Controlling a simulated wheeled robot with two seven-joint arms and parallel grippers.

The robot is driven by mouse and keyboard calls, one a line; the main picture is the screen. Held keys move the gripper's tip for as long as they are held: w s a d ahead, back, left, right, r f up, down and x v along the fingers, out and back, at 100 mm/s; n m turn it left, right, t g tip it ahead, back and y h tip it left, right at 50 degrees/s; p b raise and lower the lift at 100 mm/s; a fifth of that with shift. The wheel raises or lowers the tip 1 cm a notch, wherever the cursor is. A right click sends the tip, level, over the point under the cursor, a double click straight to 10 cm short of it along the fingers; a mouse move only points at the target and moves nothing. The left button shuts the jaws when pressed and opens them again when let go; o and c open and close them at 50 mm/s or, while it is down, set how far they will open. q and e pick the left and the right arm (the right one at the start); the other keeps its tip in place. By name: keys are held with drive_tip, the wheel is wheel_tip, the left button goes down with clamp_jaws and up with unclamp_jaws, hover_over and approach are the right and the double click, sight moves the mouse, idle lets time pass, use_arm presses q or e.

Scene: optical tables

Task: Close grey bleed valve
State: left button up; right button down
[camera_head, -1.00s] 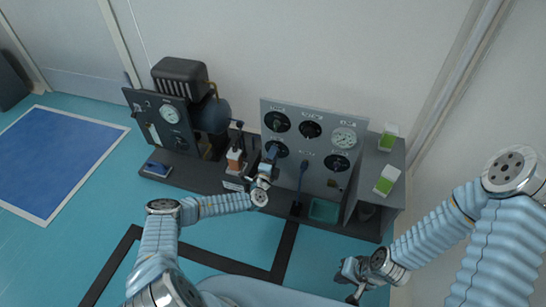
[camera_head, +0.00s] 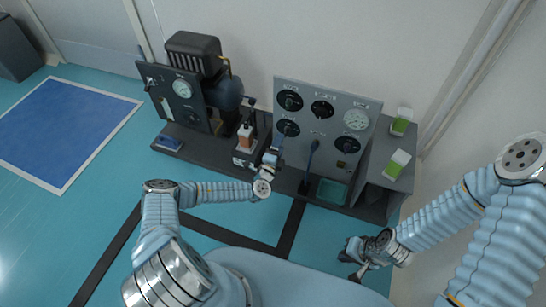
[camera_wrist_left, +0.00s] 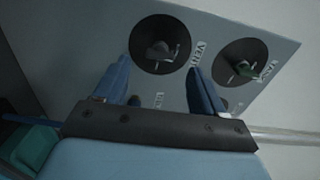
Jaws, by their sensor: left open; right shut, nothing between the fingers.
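A grey upright panel (camera_head: 318,140) carries several round black dials and gauges. My left gripper (camera_head: 278,146) is in front of the panel's lower left part, just below a black dial (camera_head: 288,128). In the left wrist view my left gripper (camera_wrist_left: 160,78) is open, with two blue fingers apart and nothing between them. Beyond the gap is a black round dial with a grey handle (camera_wrist_left: 160,50); the fingers look clear of it. A second dial has a greenish handle (camera_wrist_left: 243,68). The labels are hard to read. My right gripper (camera_head: 355,255) is shut and empty, low over the floor.
A dark bench (camera_head: 225,158) bears the panel. To its left are a dark pump unit (camera_head: 193,52), a gauge board (camera_head: 165,100) and an orange-and-white bottle (camera_head: 245,135). Green-and-white boxes (camera_head: 398,163) stand on a grey cabinet at right. A teal tray (camera_head: 330,192) sits below the panel.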

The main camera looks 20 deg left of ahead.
use_arm(q)
drive_tip(key=s, duration=0.8)
drive_tip(key=shift+a, duration=0.15)
